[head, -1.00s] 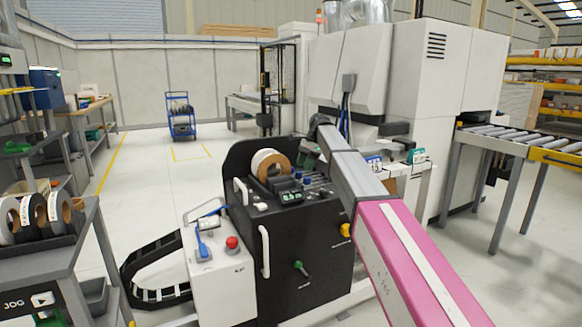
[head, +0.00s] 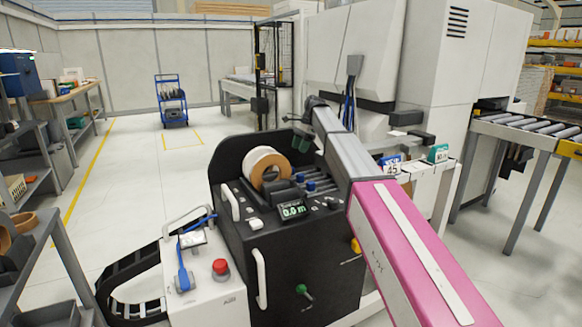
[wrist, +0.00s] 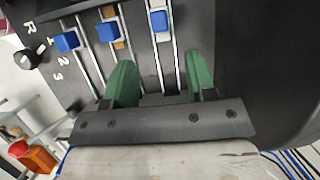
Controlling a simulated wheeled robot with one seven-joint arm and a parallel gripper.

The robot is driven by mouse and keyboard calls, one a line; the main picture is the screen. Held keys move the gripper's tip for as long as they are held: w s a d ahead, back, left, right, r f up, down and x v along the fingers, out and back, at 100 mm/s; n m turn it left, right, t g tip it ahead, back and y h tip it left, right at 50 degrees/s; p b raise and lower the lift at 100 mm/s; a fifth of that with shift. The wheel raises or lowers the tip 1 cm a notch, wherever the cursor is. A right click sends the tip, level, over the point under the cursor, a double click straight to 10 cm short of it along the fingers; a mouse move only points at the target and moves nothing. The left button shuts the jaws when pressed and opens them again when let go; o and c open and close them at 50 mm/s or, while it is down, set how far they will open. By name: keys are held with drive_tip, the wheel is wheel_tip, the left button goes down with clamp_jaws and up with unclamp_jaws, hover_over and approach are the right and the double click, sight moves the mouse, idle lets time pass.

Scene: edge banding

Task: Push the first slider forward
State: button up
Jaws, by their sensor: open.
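Three blue slider knobs sit on thin metal rails on the dark panel: a left knob (wrist: 66,41), a middle knob (wrist: 108,31) and a right knob (wrist: 158,20) in the wrist view. The numerals 2 and 3 and an R are printed at the panel's left; I cannot tell from them which slider is first. My gripper (wrist: 160,80) is open and empty, its two green fingers apart over the rails, below the knobs in the picture. In the head view my gripper (head: 304,140) hangs above the back of the black machine (head: 290,255), beside the blue knobs (head: 310,186).
A white and brown roll (head: 266,168) stands on the machine beside the knobs. A display (head: 292,210) reads 0.0 m. A control box with a red button (head: 220,267) stands at the left front. A large white machine (head: 425,80) is behind. Open floor lies at the left.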

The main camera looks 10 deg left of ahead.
drive_tip(key=x, duration=1)
drive_tip(key=shift+f, duration=0.1)
